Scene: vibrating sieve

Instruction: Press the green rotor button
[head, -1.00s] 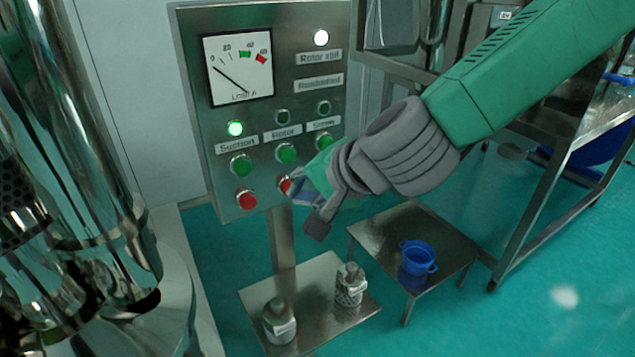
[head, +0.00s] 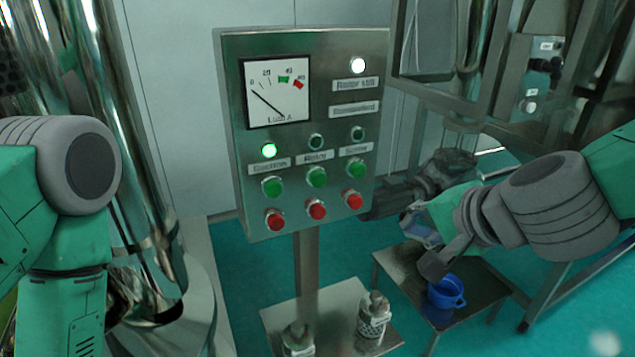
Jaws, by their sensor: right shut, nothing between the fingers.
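The green rotor button (head: 317,178) is the middle one in the row of green buttons on the steel control panel (head: 230,110). It sits below the "Rotor" label and above a red button (head: 316,209). My right gripper (head: 372,208) is dark grey and shut, with nothing in it. It points left, with its tip beside the panel's lower right edge, near the right red button (head: 353,199). It is apart from the rotor button, which is in full view. I cannot tell whether the tip touches the panel. My left arm shows at the left, but its gripper is out of view.
The suction lamp (head: 269,151) glows green and the top white lamp (head: 357,65) is lit; the rotor lamp (head: 316,142) is dark. A low table (head: 485,290) with a blue pot (head: 446,291) stands below my right gripper. Shiny steel equipment (head: 150,190) stands left.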

